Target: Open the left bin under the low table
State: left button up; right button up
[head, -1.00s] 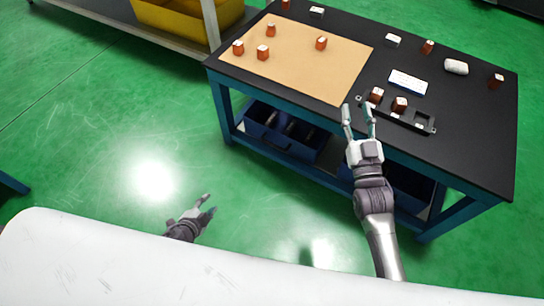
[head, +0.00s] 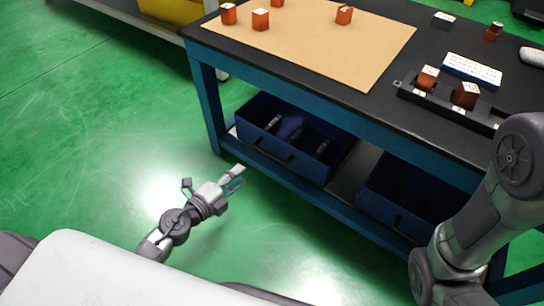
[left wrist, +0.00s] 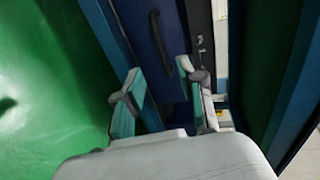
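The left bin (head: 250,133) is a dark blue open-topped box on the low shelf under the table, with several dark items inside. Its dark bar handle (head: 275,150) is on the front wall, and the handle also shows in the left wrist view (left wrist: 158,42). My left gripper (head: 236,179) is open and empty, in front of the bin's left part and apart from it. In the left wrist view its two fingers (left wrist: 160,88) stand apart, with the handle ahead between their tips. My right arm shows at the right edge; its gripper is out of view.
A second blue bin (head: 395,212) sits to the right on the same shelf (head: 345,182). The black tabletop (head: 425,62) above carries a tan mat (head: 320,45), orange blocks and a black tray. Blue table leg (head: 208,105) stands left of the bin. Green floor in front is clear.

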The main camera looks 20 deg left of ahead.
aim_at(266, 152)
pick_arm(q)
jog(key=shift+b+x, duration=1.15)
jog(key=shift+x, duration=5.8)
grip_shut()
